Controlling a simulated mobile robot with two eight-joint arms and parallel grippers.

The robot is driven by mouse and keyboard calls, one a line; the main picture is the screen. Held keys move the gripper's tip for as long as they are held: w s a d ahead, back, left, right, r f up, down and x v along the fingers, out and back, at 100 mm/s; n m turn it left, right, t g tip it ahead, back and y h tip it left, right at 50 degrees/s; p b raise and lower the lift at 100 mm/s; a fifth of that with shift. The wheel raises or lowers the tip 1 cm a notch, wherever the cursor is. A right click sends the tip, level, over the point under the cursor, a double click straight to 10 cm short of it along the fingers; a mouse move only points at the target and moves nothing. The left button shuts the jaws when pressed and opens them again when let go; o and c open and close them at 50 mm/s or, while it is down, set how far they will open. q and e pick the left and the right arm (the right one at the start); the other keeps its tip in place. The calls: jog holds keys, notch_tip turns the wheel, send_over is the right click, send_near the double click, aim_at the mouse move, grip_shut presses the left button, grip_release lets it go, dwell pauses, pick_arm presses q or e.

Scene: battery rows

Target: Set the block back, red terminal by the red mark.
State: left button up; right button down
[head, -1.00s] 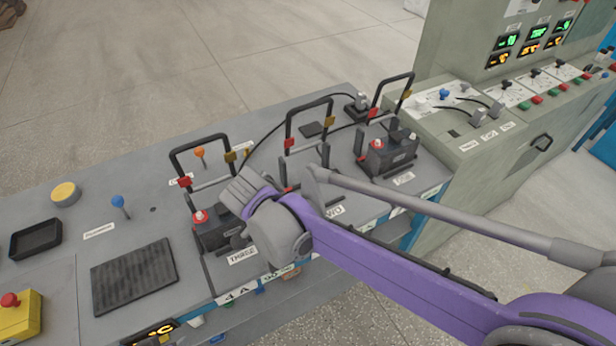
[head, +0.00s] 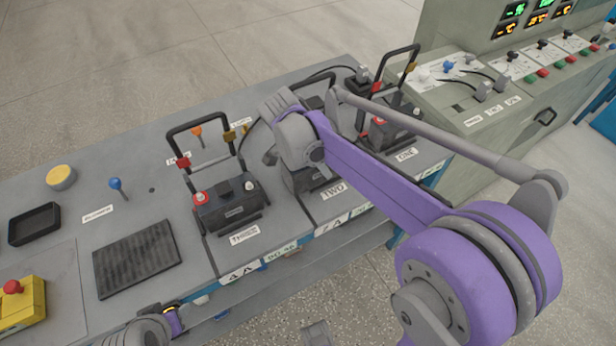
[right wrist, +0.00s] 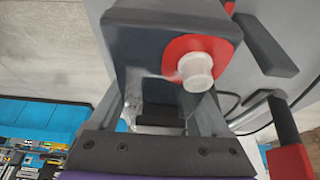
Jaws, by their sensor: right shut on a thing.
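My right gripper (head: 275,130) is over the middle bay, labelled TWO (head: 332,190), shut on a dark block (head: 305,180) mostly hidden by the wrist. In the right wrist view the block (right wrist: 150,50) shows between the fingers, with a red terminal (right wrist: 196,62) with a pale post. A red mark (right wrist: 290,162) on a dark bar is at lower right there. I cannot tell whether the block touches the bench.
A block (head: 232,208) stands in the left bay, under a black frame with a red mark (head: 183,161) and a gold mark (head: 230,135). Another block (head: 392,132) stands in bay ONE. A blue knob (head: 116,184) and black tray (head: 34,223) are left.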

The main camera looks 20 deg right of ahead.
jog(key=shift+w+d+r, duration=0.1)
jog(key=shift+w+d, duration=1.3)
jog(key=shift+d, duration=0.15)
jog(key=shift+w+d+f, duration=0.1)
jog(key=shift+d+f, duration=0.05)
jog(key=shift+f, duration=0.75)
jog(key=shift+w+d+f, duration=0.1)
jog(key=shift+f, duration=0.8)
jog(key=shift+f, duration=0.1)
grip_release()
